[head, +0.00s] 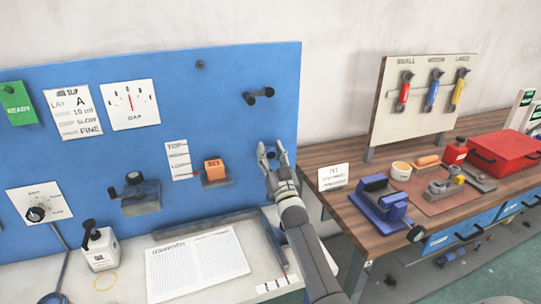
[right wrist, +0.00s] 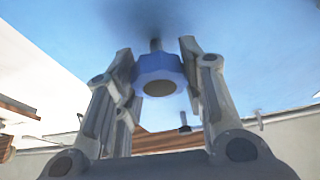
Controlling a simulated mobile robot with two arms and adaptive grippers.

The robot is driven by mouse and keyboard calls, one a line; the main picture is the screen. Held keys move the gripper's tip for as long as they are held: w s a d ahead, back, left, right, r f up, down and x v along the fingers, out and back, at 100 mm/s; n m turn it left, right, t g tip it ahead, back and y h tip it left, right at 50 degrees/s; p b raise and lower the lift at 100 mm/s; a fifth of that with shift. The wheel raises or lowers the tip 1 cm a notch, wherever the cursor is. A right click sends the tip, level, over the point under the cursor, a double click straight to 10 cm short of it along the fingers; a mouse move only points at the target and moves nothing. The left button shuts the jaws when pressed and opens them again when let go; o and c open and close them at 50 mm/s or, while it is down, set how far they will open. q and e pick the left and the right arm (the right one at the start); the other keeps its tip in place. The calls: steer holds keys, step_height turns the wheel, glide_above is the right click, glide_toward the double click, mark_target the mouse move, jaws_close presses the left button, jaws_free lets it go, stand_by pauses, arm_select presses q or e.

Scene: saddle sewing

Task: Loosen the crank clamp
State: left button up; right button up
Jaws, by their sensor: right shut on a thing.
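My right gripper (head: 272,150) is in front of the blue board's lower right part. In the right wrist view, its two fingers (right wrist: 160,78) are shut on a blue-grey faceted knob (right wrist: 152,68) with a round dark end and a short stem behind it. I cannot tell which part is the crank clamp. My left gripper is not in view.
A wooden table (head: 345,160) on the right holds a red case (head: 503,150) and a blue device (head: 383,203).

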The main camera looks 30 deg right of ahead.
steer(key=n+y, duration=0.1)
steer(key=n, duration=0.2)
steer(key=n+y, duration=0.2)
steer(key=n, duration=0.1)
steer(key=shift+n+b, duration=0.35)
steer(key=shift+n, duration=0.05)
steer(key=n+y, duration=0.1)
steer(key=n, duration=0.2)
steer(key=n+y, duration=0.2)
steer(key=n, duration=0.1)
steer(key=shift+y+p, duration=0.3)
steer(key=n+g+p, duration=0.1)
steer(key=n, duration=0.2)
steer(key=n+g+y+p, duration=0.1)
steer(key=n, duration=0.1)
steer(key=shift+a+n+y, duration=0.1)
steer(key=shift+n+y, duration=0.2)
steer(key=shift+n, duration=0.1)
steer(key=n+g+p, duration=0.1)
steer(key=n+p, duration=0.1)
steer(key=n, duration=0.1)
steer(key=shift+n+y, duration=0.3)
steer(key=shift+n, duration=0.1)
steer(key=shift+f+n+g+p, duration=0.1)
steer(key=shift+n+g+p, duration=0.2)
steer(key=shift+n+p, duration=0.25)
steer(key=shift+f, duration=0.1)
steer(key=o, duration=1)
